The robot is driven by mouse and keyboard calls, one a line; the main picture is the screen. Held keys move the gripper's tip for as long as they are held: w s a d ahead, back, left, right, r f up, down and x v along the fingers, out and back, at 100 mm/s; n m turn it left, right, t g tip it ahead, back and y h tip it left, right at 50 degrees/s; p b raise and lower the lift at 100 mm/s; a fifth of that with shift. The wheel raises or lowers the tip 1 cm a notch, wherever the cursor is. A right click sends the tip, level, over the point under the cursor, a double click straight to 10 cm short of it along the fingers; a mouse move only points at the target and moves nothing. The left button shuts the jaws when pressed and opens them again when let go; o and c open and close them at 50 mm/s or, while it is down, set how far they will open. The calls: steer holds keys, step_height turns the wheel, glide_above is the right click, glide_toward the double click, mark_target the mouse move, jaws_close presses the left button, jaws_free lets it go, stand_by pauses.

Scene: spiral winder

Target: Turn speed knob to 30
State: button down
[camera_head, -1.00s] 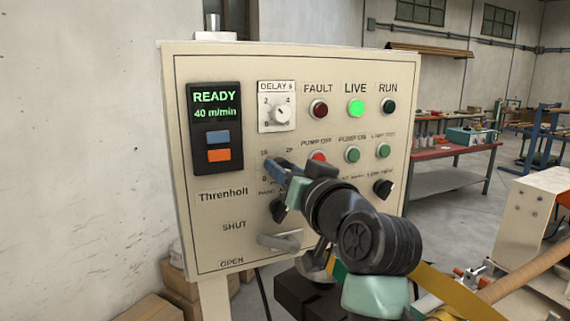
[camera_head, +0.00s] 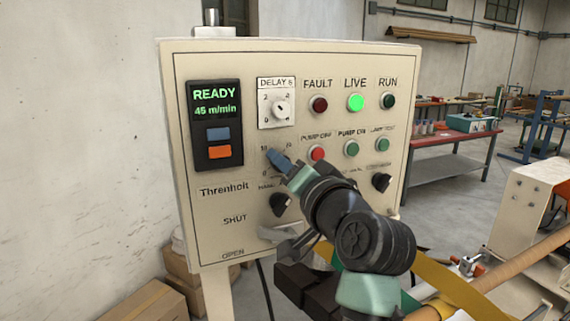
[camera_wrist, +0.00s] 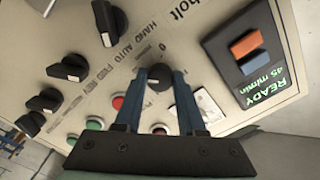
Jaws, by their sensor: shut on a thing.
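The speed knob (camera_wrist: 158,79) is a dark round knob on the cream control panel (camera_head: 340,68); it shows between my fingers in the wrist view. In the head view my fingers hide it, and only part of its printed scale shows. My gripper (camera_head: 273,156) has blue fingers and is shut on the knob, with one finger on each side in the wrist view (camera_wrist: 158,76). The display (camera_head: 215,125) at the panel's upper left reads READY and 45 m/min in green. The knob's pointer is not clear.
The white delay dial (camera_head: 280,109) sits just above my gripper. Red and green buttons lie to the right. A black selector (camera_head: 280,203) and a grey lever handle (camera_head: 280,232) are below. Cardboard boxes (camera_head: 153,302) stand under the panel. A yellow band (camera_head: 440,285) runs at lower right.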

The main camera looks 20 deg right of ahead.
steer(key=c, duration=0.5)
jaws_free()
steer(key=s+b, duration=0.5)
steer(key=s, duration=0.8)
steer(key=shift+d, duration=0.25)
